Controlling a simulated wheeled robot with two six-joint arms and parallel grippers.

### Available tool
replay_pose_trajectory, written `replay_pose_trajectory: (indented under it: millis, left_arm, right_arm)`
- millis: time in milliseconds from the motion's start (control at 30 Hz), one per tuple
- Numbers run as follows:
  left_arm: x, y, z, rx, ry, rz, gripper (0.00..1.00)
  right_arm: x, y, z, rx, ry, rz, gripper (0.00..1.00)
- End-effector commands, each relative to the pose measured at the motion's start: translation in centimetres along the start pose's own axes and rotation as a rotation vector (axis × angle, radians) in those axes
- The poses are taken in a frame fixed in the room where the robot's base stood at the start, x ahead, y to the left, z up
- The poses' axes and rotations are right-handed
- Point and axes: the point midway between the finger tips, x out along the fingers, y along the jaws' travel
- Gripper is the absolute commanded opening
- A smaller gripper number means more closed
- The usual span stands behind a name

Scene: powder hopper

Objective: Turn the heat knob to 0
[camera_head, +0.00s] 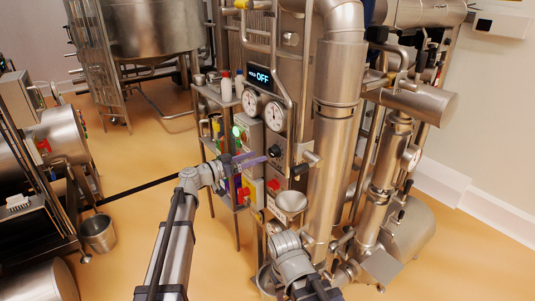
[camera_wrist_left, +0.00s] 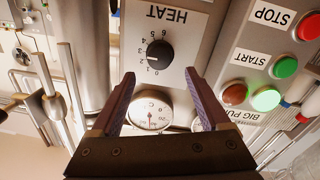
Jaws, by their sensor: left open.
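The heat knob (camera_wrist_left: 160,53) is a round black dial on a pale panel labelled HEAT, upside down in the left wrist view. Its white mark points toward the low numbers, near 1 or 2; the exact setting is hard to read. In the head view the knob (camera_head: 275,151) is small, on the front of the machine. My left gripper (camera_wrist_left: 159,74) is open and empty, its two fingers apart in front of the panel, with the knob between and beyond the tips. It also shows in the head view (camera_head: 262,159), just left of the knob.
A display (camera_head: 261,77) reads OFF above two round gauges (camera_head: 250,102). A green START button (camera_wrist_left: 285,67) and red STOP button (camera_wrist_left: 308,27) sit beside the heat panel.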

Motion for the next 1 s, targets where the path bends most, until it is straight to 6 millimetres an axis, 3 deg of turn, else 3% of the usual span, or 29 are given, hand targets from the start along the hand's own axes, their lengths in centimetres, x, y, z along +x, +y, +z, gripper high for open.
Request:
replay_pose_trajectory:
  millis: [100, 300, 767, 1000]
  left_arm:
    - [2.2, -0.1, 0.0, 0.000, -0.001, 0.003, 0.80]
    - [4.7, -0.1, 0.0, -0.001, -0.001, 0.001, 0.80]
    - [5.8, 0.0, 0.1, -0.001, -0.001, 0.000, 0.80]
    - [5.8, 0.0, 0.0, -0.001, -0.001, 0.000, 0.54]
  right_arm:
    - [0.0, 0.0, 0.0, 0.000, 0.000, 0.000, 0.50]
    - [0.0, 0.0, 0.0, 0.000, 0.000, 0.000, 0.50]
    - [0.0, 0.0, 0.0, 0.000, 0.000, 0.000, 0.50]
    - [0.0, 0.0, 0.0, 0.000, 0.000, 0.000, 0.50]
